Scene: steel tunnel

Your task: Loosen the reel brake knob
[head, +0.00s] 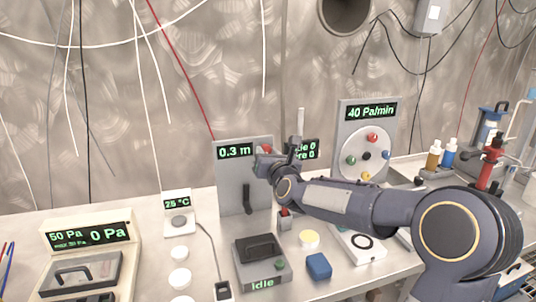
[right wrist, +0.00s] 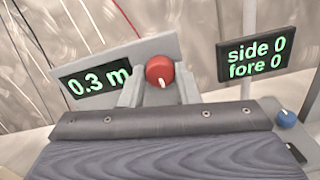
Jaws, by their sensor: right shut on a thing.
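The reel brake knob is a red round knob with a white mark (right wrist: 159,71) on the upright grey reel panel (head: 228,178), right of its green "0.3 m" display (head: 235,152). In the head view a bit of the red knob (head: 267,149) shows behind my right gripper (head: 264,156). In the right wrist view the grey fingers of my right gripper (right wrist: 159,92) stand on both sides of the knob, shut on it. The white mark points down and slightly right. My left gripper is in neither view.
A black handle (head: 248,197) hangs on the panel below the display. A "side 0 fore 0" display (right wrist: 256,57) stands right of the knob. A grey box marked "Idle" (head: 262,266) and a blue block (head: 319,266) sit on the bench in front.

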